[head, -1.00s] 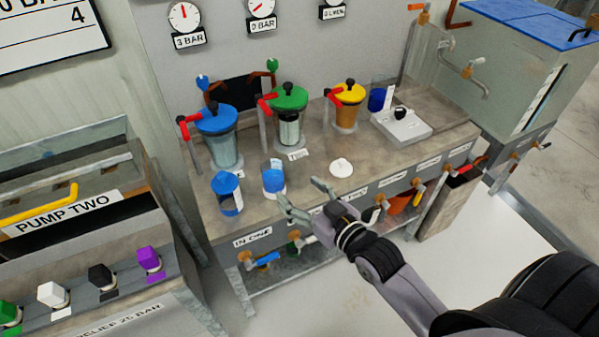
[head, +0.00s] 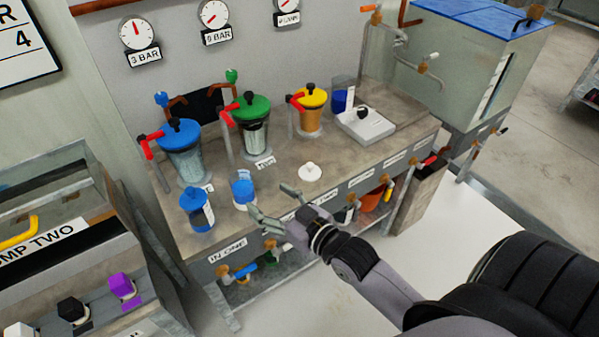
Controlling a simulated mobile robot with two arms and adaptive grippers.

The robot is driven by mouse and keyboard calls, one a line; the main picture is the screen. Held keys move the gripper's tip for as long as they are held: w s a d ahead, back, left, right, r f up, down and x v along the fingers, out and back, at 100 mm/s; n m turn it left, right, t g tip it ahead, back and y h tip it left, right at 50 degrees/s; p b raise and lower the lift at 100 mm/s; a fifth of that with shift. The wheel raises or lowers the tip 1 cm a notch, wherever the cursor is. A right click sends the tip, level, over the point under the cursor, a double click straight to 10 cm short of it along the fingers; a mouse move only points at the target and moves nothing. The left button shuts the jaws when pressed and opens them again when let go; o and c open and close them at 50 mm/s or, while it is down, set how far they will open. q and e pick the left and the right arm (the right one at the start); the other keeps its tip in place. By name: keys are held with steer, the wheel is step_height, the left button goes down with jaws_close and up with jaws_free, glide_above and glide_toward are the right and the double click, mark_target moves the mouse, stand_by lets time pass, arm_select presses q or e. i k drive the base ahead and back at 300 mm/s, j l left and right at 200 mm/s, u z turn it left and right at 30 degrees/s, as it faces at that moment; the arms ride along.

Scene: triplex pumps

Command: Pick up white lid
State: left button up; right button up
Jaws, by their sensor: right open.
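The white lid (head: 309,173) lies on the bench top (head: 285,193) near its front edge. It is a small round disc with a knob on top. My right gripper (head: 268,203) reaches in from the lower right over the bench's front edge. Its fingers are spread apart and empty, and they point to the left. The gripper is to the left of and nearer than the lid, and it does not appear to touch it. My left gripper is not in view.
Blue, green (head: 252,120) and yellow-lidded (head: 311,108) vessels stand behind. A white scale-like box (head: 365,124) is at the right. Valves hang below the front edge.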

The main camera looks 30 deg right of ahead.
mark_target(309, 172)
steer(key=i+l+z, duration=0.2)
steer(key=l, duration=0.2)
steer(key=i+l+z, duration=0.15)
steer(key=l, duration=0.2)
steer(key=i+l+z, duration=0.2)
steer(key=l, duration=0.15)
